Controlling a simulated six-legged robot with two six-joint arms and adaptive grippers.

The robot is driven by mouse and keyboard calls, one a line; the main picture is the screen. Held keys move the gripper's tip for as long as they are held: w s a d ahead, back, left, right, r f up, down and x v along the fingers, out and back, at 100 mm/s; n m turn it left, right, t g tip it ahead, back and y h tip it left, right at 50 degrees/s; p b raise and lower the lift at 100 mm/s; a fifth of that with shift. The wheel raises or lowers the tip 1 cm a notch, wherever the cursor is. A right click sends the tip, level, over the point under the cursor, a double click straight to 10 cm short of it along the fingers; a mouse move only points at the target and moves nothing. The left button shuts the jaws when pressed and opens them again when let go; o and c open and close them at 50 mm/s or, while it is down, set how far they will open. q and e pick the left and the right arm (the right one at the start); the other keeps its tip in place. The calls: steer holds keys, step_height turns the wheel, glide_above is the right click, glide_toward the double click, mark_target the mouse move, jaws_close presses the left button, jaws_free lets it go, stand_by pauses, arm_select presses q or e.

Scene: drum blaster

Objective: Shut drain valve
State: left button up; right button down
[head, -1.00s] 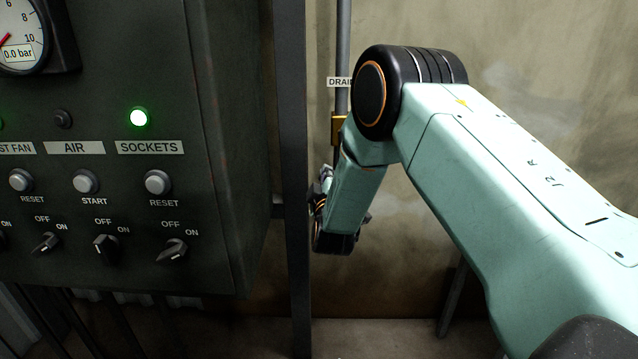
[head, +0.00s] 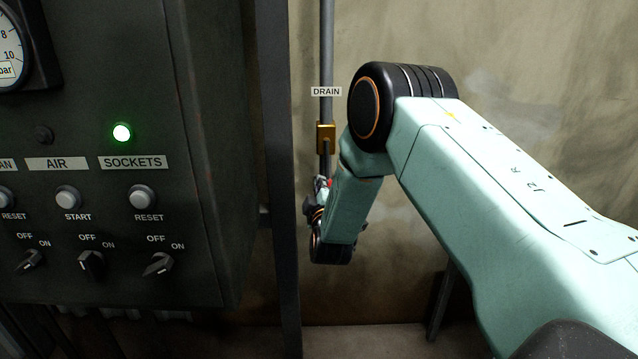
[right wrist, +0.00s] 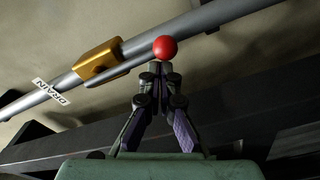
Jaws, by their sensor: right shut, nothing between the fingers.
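The drain valve is a brass block (head: 326,138) on a grey vertical pipe (head: 327,50) under a DRAIN label (head: 326,91). In the right wrist view the brass block (right wrist: 98,60) has a grey lever running roughly along the pipe. The lever ends in a red ball knob (right wrist: 165,48). My right gripper (right wrist: 160,69) is shut and empty, its fingertips just below the knob in that picture. I cannot tell whether they touch it. In the head view my right gripper (head: 318,197) is below the brass block, partly hidden by my wrist. My left gripper is out of view.
A dark control cabinet (head: 215,150) with switches and a lit green SOCKETS lamp (head: 122,132) fills the left. A dark upright post (head: 275,150) stands between the cabinet and the pipe. The wall (head: 540,60) is behind the pipe.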

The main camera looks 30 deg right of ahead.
steer(key=s+d+r+n+p, duration=0.5)
steer(key=n+p, duration=0.8)
steer(key=p, duration=0.9)
steer(key=shift+s+d+r+g+p, duration=0.35)
steer(key=shift+d+r, duration=0.9)
steer(key=shift+d, duration=0.8)
steer(key=shift+w, duration=0.1)
